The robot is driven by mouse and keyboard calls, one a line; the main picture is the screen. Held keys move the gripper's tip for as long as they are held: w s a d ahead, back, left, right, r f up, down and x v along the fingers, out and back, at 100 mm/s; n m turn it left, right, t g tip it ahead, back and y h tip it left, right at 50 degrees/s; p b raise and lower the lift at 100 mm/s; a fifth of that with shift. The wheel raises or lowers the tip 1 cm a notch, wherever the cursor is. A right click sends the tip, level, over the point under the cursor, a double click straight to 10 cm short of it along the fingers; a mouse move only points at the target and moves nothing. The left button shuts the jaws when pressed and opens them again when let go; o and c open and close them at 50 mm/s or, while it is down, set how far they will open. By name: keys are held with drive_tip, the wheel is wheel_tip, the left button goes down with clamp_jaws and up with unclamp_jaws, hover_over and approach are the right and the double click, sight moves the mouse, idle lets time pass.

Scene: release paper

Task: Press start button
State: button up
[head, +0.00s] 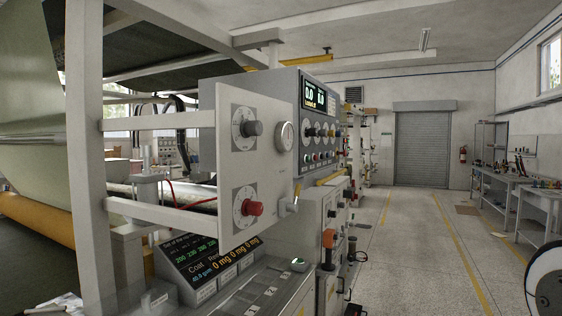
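A green-topped round button (298,262) sits on the low grey console at the lower centre. A row of small coloured buttons and dials (318,155) runs along the upper control cabinet (272,88), below a display (314,96) with green digits. The labels are too small to read, so I cannot tell which one is the start button. My gripper is not in view.
A white plate with a black knob (254,128) and a red knob (253,207) juts out ahead of the cabinet. A tilted screen (212,259) stands below it. Workbenches (538,195) line the right wall.

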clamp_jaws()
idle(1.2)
